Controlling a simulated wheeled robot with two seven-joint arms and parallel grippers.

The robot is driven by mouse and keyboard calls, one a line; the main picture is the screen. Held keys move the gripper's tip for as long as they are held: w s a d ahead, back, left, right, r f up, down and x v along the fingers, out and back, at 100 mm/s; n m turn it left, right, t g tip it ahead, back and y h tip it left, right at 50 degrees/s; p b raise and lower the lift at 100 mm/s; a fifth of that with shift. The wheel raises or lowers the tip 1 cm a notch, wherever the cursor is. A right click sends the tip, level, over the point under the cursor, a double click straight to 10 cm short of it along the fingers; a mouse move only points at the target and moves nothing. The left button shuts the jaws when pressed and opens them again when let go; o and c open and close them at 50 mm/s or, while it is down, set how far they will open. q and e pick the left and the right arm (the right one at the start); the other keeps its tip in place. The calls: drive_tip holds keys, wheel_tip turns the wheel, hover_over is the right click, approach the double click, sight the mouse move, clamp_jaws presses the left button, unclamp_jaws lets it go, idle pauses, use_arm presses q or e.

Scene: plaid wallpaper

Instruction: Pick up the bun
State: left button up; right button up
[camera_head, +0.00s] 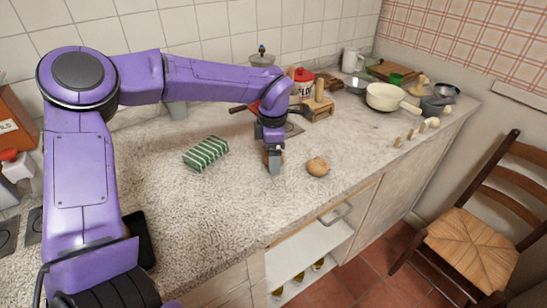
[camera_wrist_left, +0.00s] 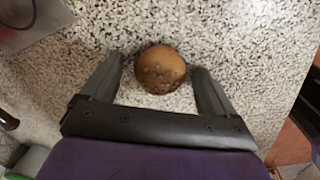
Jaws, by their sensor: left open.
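A round brown bun with dark specks (camera_wrist_left: 160,69) lies on the counter in the left wrist view, between the two fingertips of my left gripper (camera_wrist_left: 162,75). A gap shows on each side of it. In the head view my left gripper (camera_head: 273,164) points down at the counter, open, and a small brown patch of the bun (camera_head: 266,157) shows beside it; the rest is hidden. A second round, tan-brown item (camera_head: 317,167) lies just right of the gripper; I cannot tell surely what it is. My right gripper is not in view.
A green striped block (camera_head: 206,152) lies left of the gripper. A wooden block (camera_head: 318,108), a red canister (camera_head: 302,83) and a cream pot (camera_head: 385,97) stand behind and right. The counter's front edge is close. A chair (camera_head: 470,240) stands on the floor right.

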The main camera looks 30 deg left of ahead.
use_arm(q)
drive_tip(key=c, duration=1.2)
drive_tip(key=shift+o, duration=0.2)
drive_tip(key=shift+r, duration=0.1)
